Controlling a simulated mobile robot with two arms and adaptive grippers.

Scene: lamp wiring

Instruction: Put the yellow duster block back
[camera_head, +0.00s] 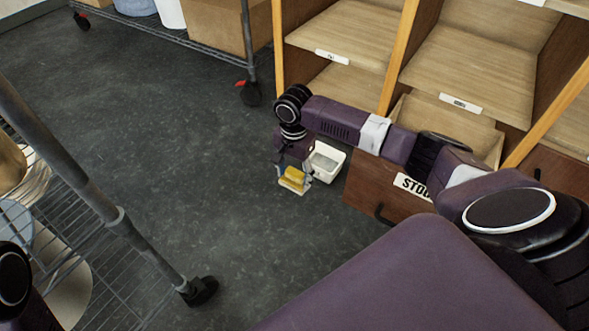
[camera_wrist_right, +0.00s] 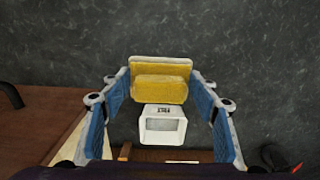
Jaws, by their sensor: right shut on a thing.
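The yellow duster block (camera_head: 292,178) has a pale backing edge and hangs above the dark floor in the head view. My right gripper (camera_head: 294,171) points down and is shut on it. In the right wrist view the block (camera_wrist_right: 160,88) sits between the blue-padded fingers of the right gripper (camera_wrist_right: 159,80). A small white open bin (camera_head: 329,163) is just beyond and to the right of the block in the head view; in the wrist view the bin (camera_wrist_right: 162,127) shows a small label, upside down. What supports the bin is not clear. My left gripper is not in view.
A brown drawer front (camera_head: 372,190) with a partly covered label and dark handle stands right of the bin. Wooden shelf cubbies (camera_head: 470,65) rise behind. A wire rack (camera_head: 130,215) on casters is at left, another wheeled rack at the back. Open floor (camera_head: 150,120) lies between.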

